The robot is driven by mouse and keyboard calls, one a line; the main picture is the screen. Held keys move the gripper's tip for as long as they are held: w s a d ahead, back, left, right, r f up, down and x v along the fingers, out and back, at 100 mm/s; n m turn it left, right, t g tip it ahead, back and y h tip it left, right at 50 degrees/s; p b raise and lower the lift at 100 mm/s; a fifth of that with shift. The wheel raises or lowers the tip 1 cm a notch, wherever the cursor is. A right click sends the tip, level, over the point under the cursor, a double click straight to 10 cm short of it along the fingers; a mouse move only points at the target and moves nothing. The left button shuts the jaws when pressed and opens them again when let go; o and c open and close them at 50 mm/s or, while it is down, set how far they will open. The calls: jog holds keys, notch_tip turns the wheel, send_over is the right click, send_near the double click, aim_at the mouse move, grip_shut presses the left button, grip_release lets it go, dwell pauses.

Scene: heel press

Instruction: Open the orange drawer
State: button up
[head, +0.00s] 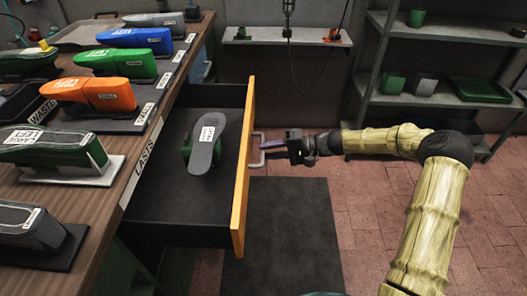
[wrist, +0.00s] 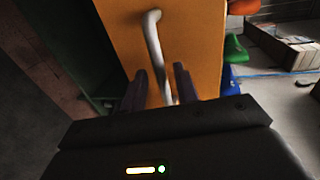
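The orange drawer (head: 241,190) stands pulled far out from under the wooden bench, its orange front facing right in the head view. Its pale metal handle (head: 256,150) sticks out from the front. My gripper (head: 275,147) is at the handle, reaching in from the right. In the wrist view, the orange front (wrist: 195,45) fills the middle, and the handle (wrist: 154,40) runs down between the two dark fingers of my gripper (wrist: 159,85). The fingers are apart, with space beside the handle, so they do not look closed on it.
A grey sole-shaped piece (head: 205,150) on a green base lies in the drawer. The bench (head: 75,205) holds several coloured shoe forms and labels, including an orange one (head: 95,95). Shelves (head: 440,100) stand at the back right. A dark mat (head: 290,230) lies on the brick floor.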

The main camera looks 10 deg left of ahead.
jog(key=p+v, duration=0.1)
jog(key=v, duration=1.4)
jog(key=shift+s+f, duration=0.1)
jog(key=shift+s, duration=0.05)
jog(key=s+f+h, duration=0.4)
jog(key=s+h, duration=0.5)
jog(key=s, duration=0.2)
jog(key=s+d+r+m+t+h, duration=0.1)
jog(key=s+d+r+t+h, duration=0.25)
jog(key=s, duration=0.35)
jog(key=s+d+r+m+t+h, duration=0.1)
jog(key=s+d+r+t+h, duration=0.15)
jog(key=s+d, duration=0.35)
notch_tip(320, 180, up, 23)
jog(key=g+p, duration=0.1)
jog(key=p, duration=2.2)
jog(key=shift+s+a, duration=0.3)
jog(key=shift+w, duration=0.1)
